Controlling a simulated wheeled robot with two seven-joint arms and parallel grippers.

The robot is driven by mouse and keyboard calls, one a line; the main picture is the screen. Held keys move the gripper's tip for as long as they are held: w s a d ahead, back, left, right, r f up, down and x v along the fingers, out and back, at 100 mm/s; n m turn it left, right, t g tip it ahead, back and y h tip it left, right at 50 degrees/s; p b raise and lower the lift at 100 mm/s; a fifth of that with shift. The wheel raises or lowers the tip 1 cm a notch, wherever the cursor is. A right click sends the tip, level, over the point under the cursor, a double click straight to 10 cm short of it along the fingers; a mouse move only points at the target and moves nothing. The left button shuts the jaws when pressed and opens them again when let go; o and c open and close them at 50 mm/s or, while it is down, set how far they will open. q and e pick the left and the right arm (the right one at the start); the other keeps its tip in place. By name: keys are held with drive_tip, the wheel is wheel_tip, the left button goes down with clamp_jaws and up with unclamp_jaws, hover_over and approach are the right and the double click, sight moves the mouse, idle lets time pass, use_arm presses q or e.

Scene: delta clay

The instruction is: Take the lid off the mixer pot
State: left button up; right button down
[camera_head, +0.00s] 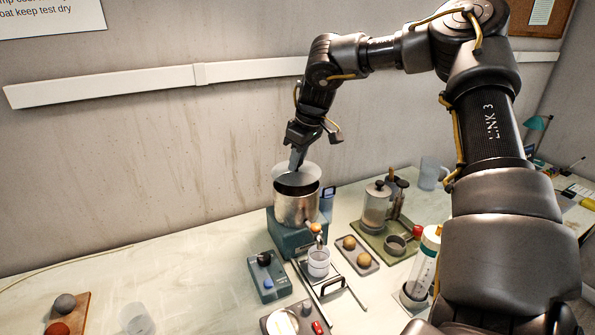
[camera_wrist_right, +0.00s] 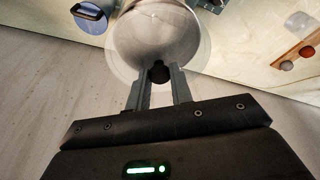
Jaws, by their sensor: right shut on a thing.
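The mixer pot (camera_head: 295,208) is a shiny metal pot on a blue-green base (camera_head: 288,236) at the back of the table. Its lid (camera_head: 310,170) is a clear, pale disc, raised and tilted above the pot's open rim, with the dark inside showing below it. My right gripper (camera_head: 297,163) is shut on the lid's dark knob, above the pot. In the right wrist view the two fingers (camera_wrist_right: 159,82) close on the dark knob (camera_wrist_right: 159,72), and the see-through lid (camera_wrist_right: 118,50) spreads beyond them. My left gripper is not in view.
A clear jar (camera_head: 376,205) stands on a green tray right of the pot. A white cup (camera_head: 318,262) sits on a stand in front. The wall is close behind.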

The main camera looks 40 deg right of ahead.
drive_tip(key=s+r, duration=0.1)
drive_tip(key=s+a+r+b, duration=0.1)
drive_tip(key=r, duration=0.1)
drive_tip(key=s+a+r+b, duration=0.1)
drive_tip(key=s+r, duration=0.1)
drive_tip(key=shift+a, duration=0.15)
drive_tip(key=s+a+r+b, duration=0.4)
drive_tip(key=s, duration=0.4)
drive_tip(key=shift+s+a+r, duration=0.15)
drive_tip(key=shift+a+r, duration=0.15)
